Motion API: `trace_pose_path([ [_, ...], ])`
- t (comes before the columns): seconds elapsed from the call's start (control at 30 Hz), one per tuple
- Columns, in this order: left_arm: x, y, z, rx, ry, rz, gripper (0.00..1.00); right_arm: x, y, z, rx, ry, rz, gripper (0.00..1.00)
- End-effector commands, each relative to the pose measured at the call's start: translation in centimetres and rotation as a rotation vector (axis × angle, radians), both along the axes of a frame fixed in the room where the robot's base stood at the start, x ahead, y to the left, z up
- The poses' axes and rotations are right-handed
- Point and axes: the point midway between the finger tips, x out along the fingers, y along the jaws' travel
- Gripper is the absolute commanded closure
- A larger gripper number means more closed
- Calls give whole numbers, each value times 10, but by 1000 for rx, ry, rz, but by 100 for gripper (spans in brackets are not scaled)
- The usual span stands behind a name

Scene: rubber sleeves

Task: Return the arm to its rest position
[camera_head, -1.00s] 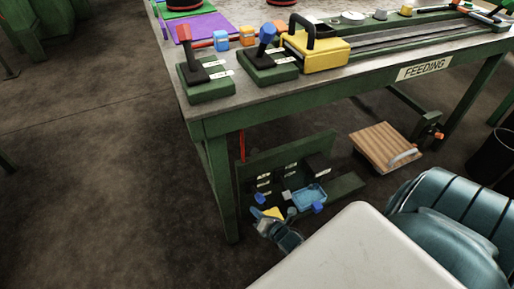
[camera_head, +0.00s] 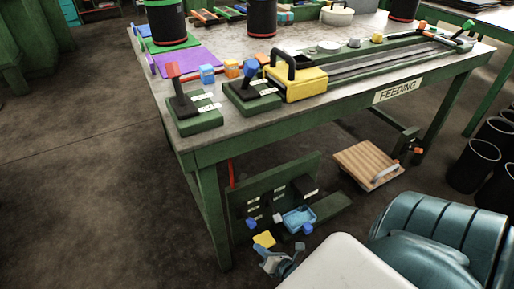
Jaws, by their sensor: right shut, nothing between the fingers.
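My right gripper (camera_head: 274,260) is low at the bottom centre of the head view, shut and empty. It is small and partly blurred, just below a yellow block (camera_head: 264,240); I cannot tell whether they touch. My left gripper is not in view.
A green workbench (camera_head: 210,152) labelled FEEDING crosses the view, with two levers, a yellow handled box (camera_head: 298,84) and a purple mat (camera_head: 188,62) on top. Beneath it are a green panel (camera_head: 240,196), a blue tray (camera_head: 299,219) and a wooden board (camera_head: 366,165). Black bins (camera_head: 474,165) stand at right. The floor at left is clear.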

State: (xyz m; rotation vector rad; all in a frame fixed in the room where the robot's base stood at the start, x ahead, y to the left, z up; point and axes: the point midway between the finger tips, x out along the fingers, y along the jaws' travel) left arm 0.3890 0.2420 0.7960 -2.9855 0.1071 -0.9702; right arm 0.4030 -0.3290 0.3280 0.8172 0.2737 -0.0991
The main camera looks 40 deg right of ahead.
Motion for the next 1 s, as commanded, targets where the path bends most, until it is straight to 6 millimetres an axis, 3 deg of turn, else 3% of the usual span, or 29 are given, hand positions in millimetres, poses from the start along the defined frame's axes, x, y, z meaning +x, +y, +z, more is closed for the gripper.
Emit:
trace_pose_path([
  [0.2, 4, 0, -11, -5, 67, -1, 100, -5, 0, 3, 1, 1, 0, 100],
  [0.77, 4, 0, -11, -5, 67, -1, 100, -5, 0, 3, 3, 0, -1, 100],
  [0.87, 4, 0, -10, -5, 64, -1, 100, -1, 3, 12, 45, -16, -9, 100],
  [1.0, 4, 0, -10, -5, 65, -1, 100, 15, 17, 53, 256, -91, -42, 100],
])
